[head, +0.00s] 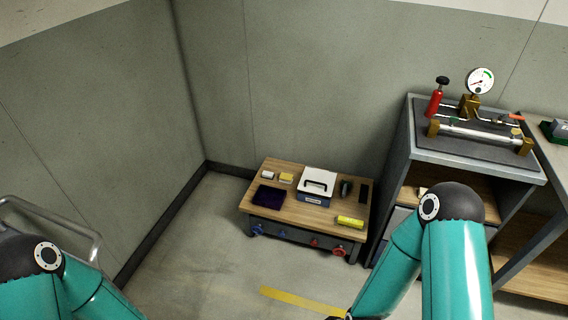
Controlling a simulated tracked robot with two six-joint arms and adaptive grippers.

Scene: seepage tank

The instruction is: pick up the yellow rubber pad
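Two yellow things lie on the low wooden-topped bench (276,205). A small flat yellow block (286,178) lies at the back left, next to a small white block. A longer yellow piece (350,222) with darker marks lies near the front right corner. The small flat block looks more like the yellow rubber pad, but I cannot tell for certain at this size. Neither yellow thing is touched by an arm.
The bench also holds a white-and-blue case (317,186) with a black handle, a dark purple cloth (269,197) and small black items. A grey cabinet (480,172) with a gauge rig stands at right. A metal rail (60,222) is at left. Floor before the bench is clear.

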